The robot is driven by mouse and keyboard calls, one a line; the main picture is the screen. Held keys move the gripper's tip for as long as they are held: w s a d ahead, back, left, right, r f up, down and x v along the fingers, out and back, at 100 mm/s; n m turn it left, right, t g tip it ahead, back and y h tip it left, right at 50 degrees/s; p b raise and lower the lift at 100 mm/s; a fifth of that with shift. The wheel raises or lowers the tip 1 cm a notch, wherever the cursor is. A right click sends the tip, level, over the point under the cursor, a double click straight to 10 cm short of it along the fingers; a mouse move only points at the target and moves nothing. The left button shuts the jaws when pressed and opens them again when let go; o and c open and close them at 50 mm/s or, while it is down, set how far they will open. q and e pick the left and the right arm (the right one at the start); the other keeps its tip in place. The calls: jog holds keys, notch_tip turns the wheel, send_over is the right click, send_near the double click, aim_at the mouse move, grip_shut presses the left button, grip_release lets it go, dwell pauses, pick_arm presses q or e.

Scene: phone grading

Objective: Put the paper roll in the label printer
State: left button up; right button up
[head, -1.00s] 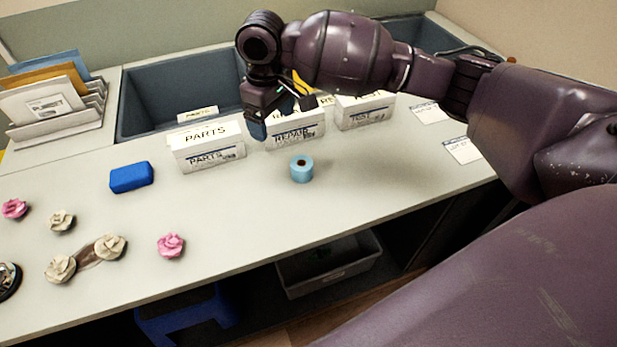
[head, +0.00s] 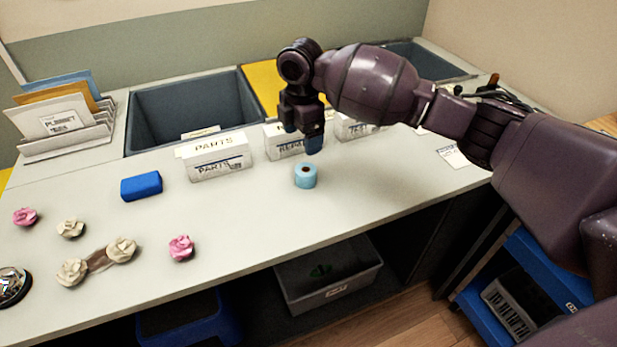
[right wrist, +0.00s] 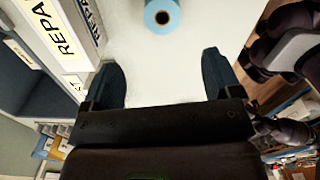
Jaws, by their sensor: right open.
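The paper roll (head: 306,176) is a small light blue cylinder with a dark core hole, standing upright on the grey-white table. It also shows at the top of the right wrist view (right wrist: 162,17). My right gripper (head: 313,146) is just above and behind the roll in the head view, pointing down. In the right wrist view the open fingers (right wrist: 163,80) are apart and empty, with the roll ahead of them and not between them. My left gripper is in neither view. I cannot make out a label printer in these frames.
White boxes marked PARTS (head: 219,158) and REPAIR (head: 285,143) stand behind the roll. A blue block (head: 141,186), several paper-like flowers (head: 181,248) and a bell (head: 12,286) lie to the left. A grey bin (head: 330,290) sits below.

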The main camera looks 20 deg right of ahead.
jog(key=shift+f, duration=0.45)
jog(key=b, duration=0.1)
send_over(304, 170)
notch_tip(304, 170, down, 5)
jog(key=shift+w+a+r, duration=0.1)
jog(key=shift+r, duration=0.1)
jog(key=shift+f, duration=0.3)
notch_tip(304, 170, down, 5)
jog(key=shift+r+b, duration=0.1)
jog(key=shift+b, duration=0.85)
jog(key=shift+r, duration=0.1)
jog(key=shift+c, duration=0.5)
jog(key=c, duration=1)
